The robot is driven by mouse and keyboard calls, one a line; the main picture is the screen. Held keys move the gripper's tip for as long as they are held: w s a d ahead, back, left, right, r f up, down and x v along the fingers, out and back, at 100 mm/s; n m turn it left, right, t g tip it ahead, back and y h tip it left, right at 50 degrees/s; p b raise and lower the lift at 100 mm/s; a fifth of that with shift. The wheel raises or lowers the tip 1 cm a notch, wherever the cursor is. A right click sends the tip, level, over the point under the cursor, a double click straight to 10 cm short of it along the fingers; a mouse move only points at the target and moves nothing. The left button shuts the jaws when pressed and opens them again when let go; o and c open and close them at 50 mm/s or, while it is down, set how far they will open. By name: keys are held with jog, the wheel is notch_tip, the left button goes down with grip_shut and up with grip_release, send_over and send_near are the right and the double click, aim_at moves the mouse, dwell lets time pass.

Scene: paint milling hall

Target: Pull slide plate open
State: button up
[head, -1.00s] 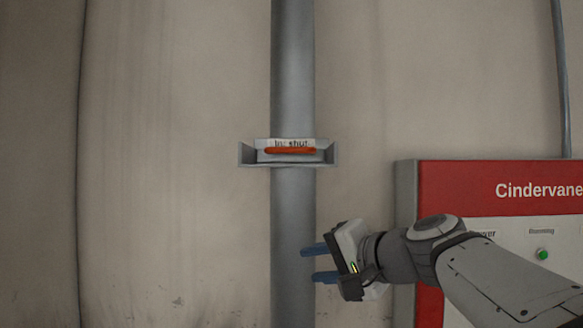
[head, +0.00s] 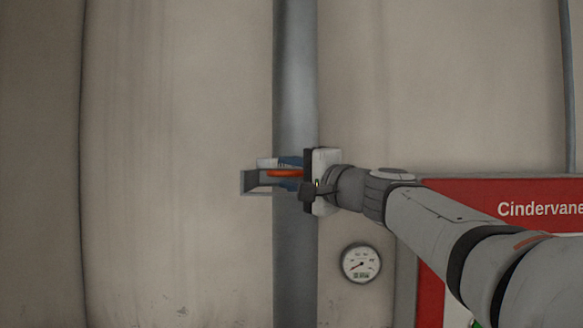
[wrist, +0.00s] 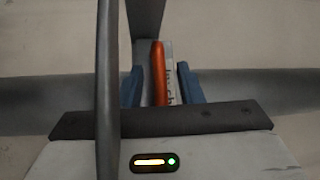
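The slide plate's orange handle bar (head: 284,173) sits in a grey bracket-like housing (head: 256,182) on the vertical pipe. My gripper (head: 287,173) reaches in from the right, one blue finger above the bar and one below. In the wrist view the orange handle (wrist: 159,73) stands between the two blue fingers of my gripper (wrist: 160,84), with a gap showing on each side. The fingers are open around it. A white label (wrist: 169,72) with dark lettering lies beside the bar, partly hidden by a finger. My gripper hides the housing's right side in the head view.
The grey pipe (head: 296,80) runs up the pale wall. A round gauge (head: 361,263) is on the wall below my arm. A red and white panel marked "Cindervane" (head: 470,195) stands at the right. The wall left of the pipe is clear.

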grip_shut()
dwell(0.4)
